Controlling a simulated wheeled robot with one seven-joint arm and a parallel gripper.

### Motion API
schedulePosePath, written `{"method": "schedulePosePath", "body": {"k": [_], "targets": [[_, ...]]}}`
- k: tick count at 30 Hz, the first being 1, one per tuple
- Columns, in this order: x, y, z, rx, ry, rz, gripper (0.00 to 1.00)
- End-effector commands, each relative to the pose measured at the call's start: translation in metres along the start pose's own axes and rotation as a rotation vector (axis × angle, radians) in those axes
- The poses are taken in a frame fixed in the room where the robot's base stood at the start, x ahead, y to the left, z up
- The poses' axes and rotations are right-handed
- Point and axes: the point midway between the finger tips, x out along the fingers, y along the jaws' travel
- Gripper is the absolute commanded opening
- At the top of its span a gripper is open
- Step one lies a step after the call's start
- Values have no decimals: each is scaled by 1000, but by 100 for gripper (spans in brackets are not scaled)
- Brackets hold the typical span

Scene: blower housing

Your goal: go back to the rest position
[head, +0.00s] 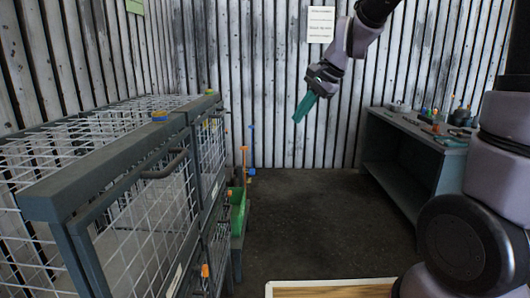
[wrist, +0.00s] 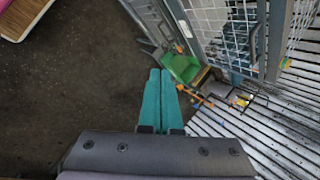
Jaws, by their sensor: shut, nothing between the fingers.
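My gripper (head: 305,106) is raised in the air in the head view, in front of the slatted wall and above the dark floor. Its teal fingers point down and to the left. In the wrist view the two teal fingers (wrist: 161,100) lie side by side, closed together, with nothing between them. The fingers are apart from everything around them.
A wire-mesh cage (head: 130,190) fills the left side. A green bin (head: 238,210) stands beside it. A grey workbench (head: 415,150) with several small items is at the right. A wood-topped surface (head: 330,289) is at the front. The floor (head: 310,220) between is clear.

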Motion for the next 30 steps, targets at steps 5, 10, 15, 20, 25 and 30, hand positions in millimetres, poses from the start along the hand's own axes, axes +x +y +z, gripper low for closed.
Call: {"method": "schedulePosePath", "body": {"k": [5, 10, 15, 20, 25, 30], "targets": [[-82, 43, 3, -197, 116, -17, 0], [-138, 94, 12, -370, 235, 9, 0], [-170, 135, 21, -493, 331, 52, 0], [-181, 155, 25, -546, 374, 80, 0], [-182, 159, 26, -557, 381, 88, 0], [-182, 158, 26, -556, 380, 87, 0]]}}
